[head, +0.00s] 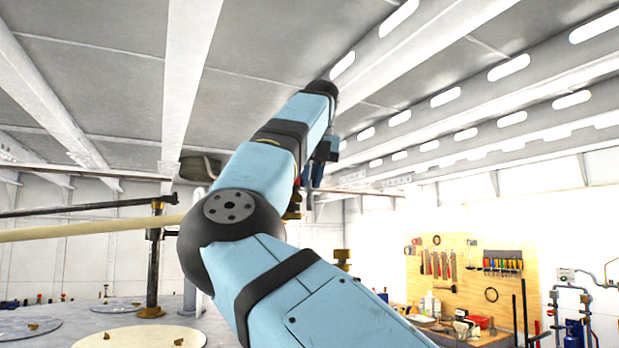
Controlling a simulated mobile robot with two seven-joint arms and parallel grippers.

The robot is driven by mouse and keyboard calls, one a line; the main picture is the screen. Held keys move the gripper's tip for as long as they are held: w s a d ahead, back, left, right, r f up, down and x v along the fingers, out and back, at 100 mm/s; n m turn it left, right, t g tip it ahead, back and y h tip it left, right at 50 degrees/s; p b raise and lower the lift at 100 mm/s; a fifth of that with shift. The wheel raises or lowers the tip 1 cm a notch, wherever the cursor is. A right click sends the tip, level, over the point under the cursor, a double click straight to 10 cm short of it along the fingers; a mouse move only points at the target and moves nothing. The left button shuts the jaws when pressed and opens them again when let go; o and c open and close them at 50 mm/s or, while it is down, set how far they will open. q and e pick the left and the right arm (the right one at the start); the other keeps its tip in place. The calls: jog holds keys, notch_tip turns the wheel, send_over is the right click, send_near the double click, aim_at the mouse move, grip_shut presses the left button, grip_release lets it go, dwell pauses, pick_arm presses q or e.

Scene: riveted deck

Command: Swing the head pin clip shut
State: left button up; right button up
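My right arm, light blue with black joints, rises from the bottom edge and bends over at the top. Its gripper (309,192) hangs beyond the forearm, mostly hidden, and I cannot tell whether its fingers are open or shut. A small brass-coloured fitting (293,208) shows just beside the gripper, partly behind my arm; contact cannot be told. I cannot make out the head pin clip for certain; it may be hidden behind my arm. My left gripper is not in view.
A dark upright post (153,270) with brass fittings stands at left, near a dark horizontal rod (85,208) and a long cream pole (85,230). Round plates (140,338) lie on the deck. A wooden tool board (465,275) and cluttered bench stand at right. Beams cross overhead.

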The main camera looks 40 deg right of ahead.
jog(key=shift+s, duration=0.1)
grip_shut()
jog(key=m+h, duration=0.1)
jog(key=m, duration=0.3)
jog(key=shift+m+g+h, duration=0.4)
grip_release()
jog(key=shift+r, duration=0.1)
